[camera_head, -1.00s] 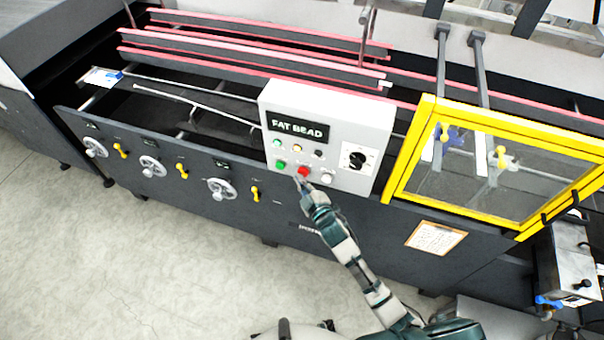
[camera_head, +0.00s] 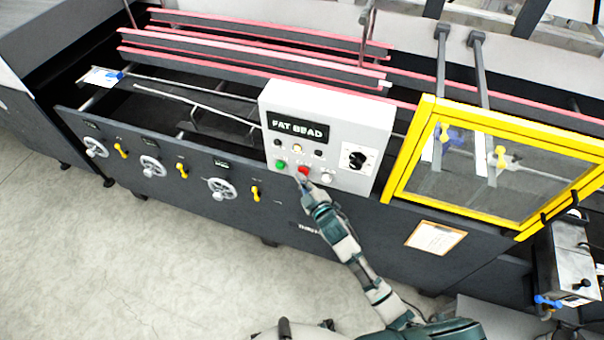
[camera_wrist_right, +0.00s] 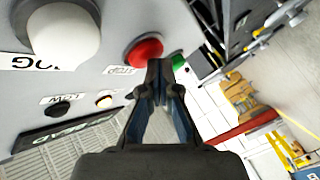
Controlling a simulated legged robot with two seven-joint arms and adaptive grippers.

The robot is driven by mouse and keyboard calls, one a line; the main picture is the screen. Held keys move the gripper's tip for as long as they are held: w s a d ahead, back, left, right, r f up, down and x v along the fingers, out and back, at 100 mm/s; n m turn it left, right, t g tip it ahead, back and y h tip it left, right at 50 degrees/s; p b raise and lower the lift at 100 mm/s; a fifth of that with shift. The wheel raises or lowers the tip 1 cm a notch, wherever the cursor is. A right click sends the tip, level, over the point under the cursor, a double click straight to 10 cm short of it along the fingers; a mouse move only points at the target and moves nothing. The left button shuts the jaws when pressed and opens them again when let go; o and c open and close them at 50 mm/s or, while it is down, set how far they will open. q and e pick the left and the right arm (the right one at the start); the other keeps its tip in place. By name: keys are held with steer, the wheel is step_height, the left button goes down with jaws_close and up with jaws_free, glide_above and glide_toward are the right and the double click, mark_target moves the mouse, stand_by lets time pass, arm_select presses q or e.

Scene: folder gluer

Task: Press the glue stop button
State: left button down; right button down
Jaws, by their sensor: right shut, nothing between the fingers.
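The white control box (camera_head: 330,105), with a black "FAT BEAD" plate, is fixed to the front of the machine. The red stop button (camera_head: 303,171) is on its lower row, between a green button (camera_head: 280,164) and a white button (camera_head: 327,178). My right gripper (camera_head: 301,181) is shut and empty, its tip at the lower edge of the red button. In the right wrist view the red button (camera_wrist_right: 143,52), by a "STOP" label, is beside the shut fingertips (camera_wrist_right: 160,70). I cannot tell whether they touch it. My left gripper is not in view.
A black rotary knob (camera_head: 357,159) is on the right of the box. Handwheels (camera_head: 222,188) and yellow levers (camera_head: 256,193) line the machine front to the left. A yellow-framed clear guard (camera_head: 402,160) stands to the right. The floor in front is clear.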

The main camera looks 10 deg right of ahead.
steer(key=shift+s+a+p, duration=0.35)
steer(key=shift+s+a, duration=0.1)
steer(key=shift+s, duration=0.35)
steer(key=s, duration=0.1)
steer(key=s+a+p, duration=0.1)
steer(key=s, duration=0.1)
steer(key=s+a, duration=0.1)
steer(key=shift+s+a, duration=0.2)
steer(key=shift+a, duration=0.05)
stand_by(0.6)
